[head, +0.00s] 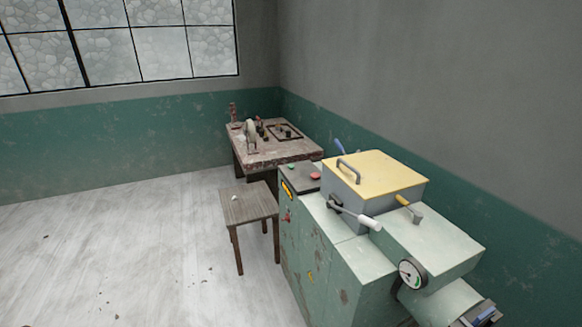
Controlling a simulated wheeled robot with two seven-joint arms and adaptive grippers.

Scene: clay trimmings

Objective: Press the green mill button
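The mill (345,262) is a worn pale-green machine at the right of the head view. A dark control panel (300,180) sits on its far left top corner. The small green button (291,167) is on the far left part of that panel, with a larger red button (315,175) to its right. Nothing covers the green button. Neither of my grippers shows in the head view.
A yellow-lidded box (375,180) with a handle and a white-gripped lever (368,222) sits on the mill. A wooden stool (248,206) stands left of it, and a cluttered workbench (270,153) behind. The floor (130,240) at left is mostly clear.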

